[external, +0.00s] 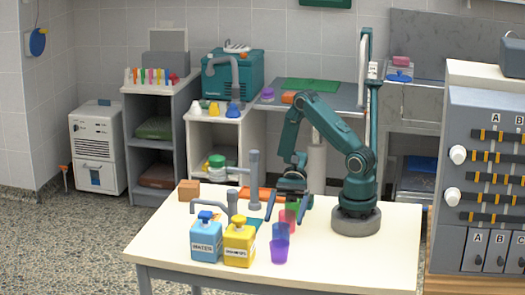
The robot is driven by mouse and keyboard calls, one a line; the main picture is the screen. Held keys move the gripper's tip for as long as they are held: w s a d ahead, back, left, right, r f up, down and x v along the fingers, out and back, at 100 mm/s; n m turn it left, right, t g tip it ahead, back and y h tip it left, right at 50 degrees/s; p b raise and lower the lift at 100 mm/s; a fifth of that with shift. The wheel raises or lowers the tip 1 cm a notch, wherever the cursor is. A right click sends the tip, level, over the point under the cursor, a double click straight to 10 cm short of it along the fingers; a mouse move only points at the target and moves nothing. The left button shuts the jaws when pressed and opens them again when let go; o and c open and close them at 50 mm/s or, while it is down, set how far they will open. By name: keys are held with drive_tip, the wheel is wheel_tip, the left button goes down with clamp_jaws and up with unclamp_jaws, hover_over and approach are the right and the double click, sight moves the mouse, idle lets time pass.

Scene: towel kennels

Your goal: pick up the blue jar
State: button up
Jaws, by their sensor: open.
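A row of small translucent cups or jars stands on the white table, with a blue one (279,231) between a purple one (280,250) in front and a pink one (287,218) behind. A green one (292,206) is farthest back. A larger blue container with a pump top and label (206,243) stands to the left, beside a similar yellow one (239,245). My gripper (285,212) is open. Its dark fingers spread on either side of the row, near the pink and green ones. I see nothing held between them. The exact gap to the blue jar is unclear.
The table (370,262) is clear at right front. A grey tap (254,175) and spout rise left of my gripper. An orange box (189,191) is at the back left. A grey cabinet with sliders (485,165) stands at the right.

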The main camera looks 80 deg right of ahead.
sight(281, 236)
drive_tip(key=shift+x, duration=1.3)
drive_tip(key=c, duration=1.4)
drive_tip(key=shift+c, duration=0.2)
